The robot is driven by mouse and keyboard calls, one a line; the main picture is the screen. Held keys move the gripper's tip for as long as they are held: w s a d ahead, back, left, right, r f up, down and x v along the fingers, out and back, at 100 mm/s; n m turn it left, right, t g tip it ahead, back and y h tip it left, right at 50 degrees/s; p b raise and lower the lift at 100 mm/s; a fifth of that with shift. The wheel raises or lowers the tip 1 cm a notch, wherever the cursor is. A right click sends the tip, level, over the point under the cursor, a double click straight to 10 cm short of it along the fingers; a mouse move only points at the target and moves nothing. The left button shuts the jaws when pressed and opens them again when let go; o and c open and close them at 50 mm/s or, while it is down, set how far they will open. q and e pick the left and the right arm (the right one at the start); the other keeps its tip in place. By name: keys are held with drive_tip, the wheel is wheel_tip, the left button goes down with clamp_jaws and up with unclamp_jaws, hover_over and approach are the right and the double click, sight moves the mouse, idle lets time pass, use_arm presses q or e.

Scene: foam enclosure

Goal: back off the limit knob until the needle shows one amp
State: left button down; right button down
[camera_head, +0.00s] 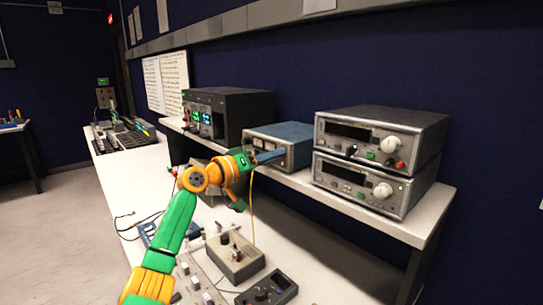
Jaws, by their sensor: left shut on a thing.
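A blue-topped bench supply (285,134) with small pale meters on its front stands on the raised shelf. My left gripper (271,156), on the green and orange arm, reaches the lower front of this supply. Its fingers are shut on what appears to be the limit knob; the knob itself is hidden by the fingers. The pale meter faces (258,143) sit just above the gripper. The needle is too small to read. My right gripper is not in view.
Two stacked grey instruments (375,150) stand to the right on the shelf (428,220), and a black unit (245,108) to the left. Below, a grey control box (236,258) and a dark box (268,288) sit on the bench. A yellow cable hangs beside the gripper.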

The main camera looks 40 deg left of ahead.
use_arm(q)
drive_tip(key=shift+r+n, duration=0.1)
drive_tip(key=shift+n, duration=0.4)
idle(0.3)
drive_tip(key=c, duration=0.6)
unclamp_jaws()
drive_tip(key=shift+w, duration=0.1)
drive_tip(key=s+b, duration=0.3)
drive_tip(key=s, duration=0.1)
drive_tip(key=s+b, duration=0.2)
drive_tip(key=s, duration=0.1)
drive_tip(key=shift+a+b, duration=0.3)
drive_tip(key=shift+b, duration=0.05)
